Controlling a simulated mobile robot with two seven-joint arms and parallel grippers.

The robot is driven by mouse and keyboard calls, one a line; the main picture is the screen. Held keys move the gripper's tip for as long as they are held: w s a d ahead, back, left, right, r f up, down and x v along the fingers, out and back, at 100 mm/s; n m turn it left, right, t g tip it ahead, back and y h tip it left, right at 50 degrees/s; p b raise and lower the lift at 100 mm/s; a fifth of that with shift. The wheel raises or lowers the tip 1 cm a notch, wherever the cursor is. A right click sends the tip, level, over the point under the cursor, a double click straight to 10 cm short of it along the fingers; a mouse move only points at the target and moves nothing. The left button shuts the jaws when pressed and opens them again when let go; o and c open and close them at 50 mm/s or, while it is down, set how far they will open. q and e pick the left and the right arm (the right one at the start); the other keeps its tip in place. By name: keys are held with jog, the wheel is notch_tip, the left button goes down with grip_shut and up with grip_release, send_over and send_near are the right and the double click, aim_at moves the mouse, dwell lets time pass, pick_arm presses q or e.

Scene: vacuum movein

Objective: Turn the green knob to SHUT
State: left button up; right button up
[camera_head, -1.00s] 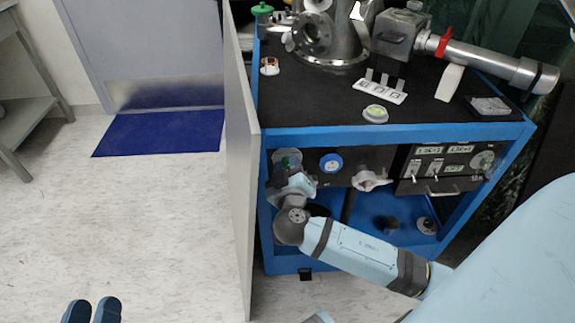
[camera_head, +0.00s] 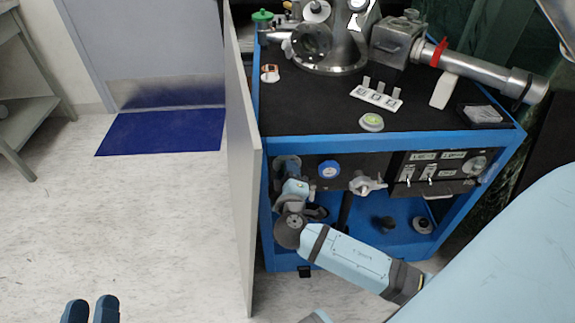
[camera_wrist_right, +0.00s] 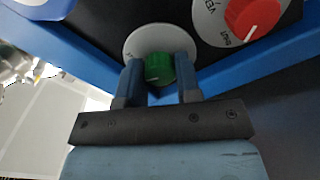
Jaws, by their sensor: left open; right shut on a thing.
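The green knob (camera_wrist_right: 159,66) sits on a round pale dial plate (camera_wrist_right: 160,40) in the right wrist view, with a short white mark on its lower edge. The plate's lettering is mostly hidden or too small to read. My right gripper (camera_wrist_right: 159,73) has one finger on each side of the knob and is shut on it. In the head view my right gripper (camera_head: 292,186) is at the left end of the cart's front panel and hides the knob. My left gripper (camera_head: 90,311) is open and empty over the floor at the bottom left.
A red knob (camera_wrist_right: 250,14) on its own dial is close by on the right in the wrist view. A thin grey partition (camera_head: 241,175) stands just left of the blue cart (camera_head: 400,136). A blue knob (camera_head: 329,169) and a metal handle (camera_head: 366,185) are further right on the panel.

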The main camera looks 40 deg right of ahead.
pick_arm(q)
jog(key=s+a+f+g+y+p, duration=0.2)
jog(key=a+f+g+y+p, duration=0.2)
jog(key=f+p, duration=0.6)
jog(key=shift+s+a+g+y, duration=0.35)
jog(key=shift+a+g, duration=0.4)
jog(key=shift+g, duration=0.15)
pick_arm(e)
jog(key=n, duration=1.2)
jog(key=shift+n, duration=0.4)
jog(key=o, duration=0.9)
jog(key=shift+w, duration=0.1)
